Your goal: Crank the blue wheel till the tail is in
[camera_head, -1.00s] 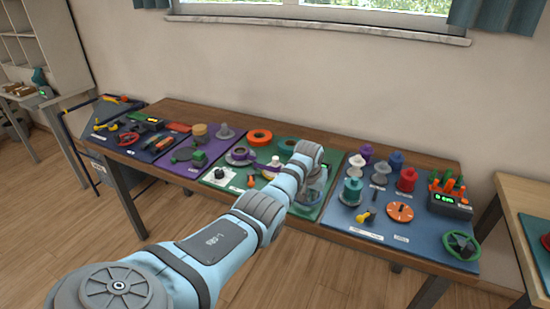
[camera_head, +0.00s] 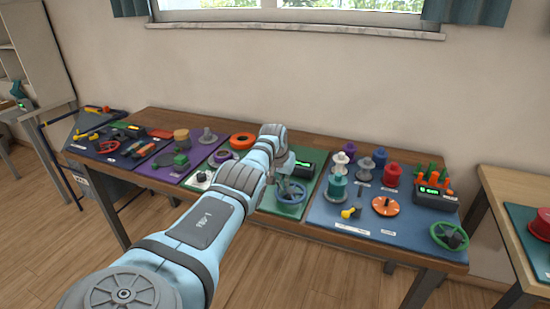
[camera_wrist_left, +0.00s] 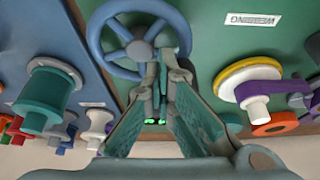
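The blue wheel (camera_head: 292,194) stands at the front right of the green mat, and it fills the top middle of the left wrist view (camera_wrist_left: 105,55). My left gripper (camera_head: 284,181) is just behind and above the wheel's rim. A small unit with a green-lit display (camera_head: 305,166) sits behind the wheel. I cannot make out a cord tail. My right gripper is not in view.
A blue mat (camera_head: 325,214) to the right holds several spools, an orange disc (camera_head: 385,206) and a green wheel (camera_head: 449,236). An orange ring (camera_head: 242,141) and purple-handled parts lie left of the gripper. Another table (camera_head: 495,190) stands at the right.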

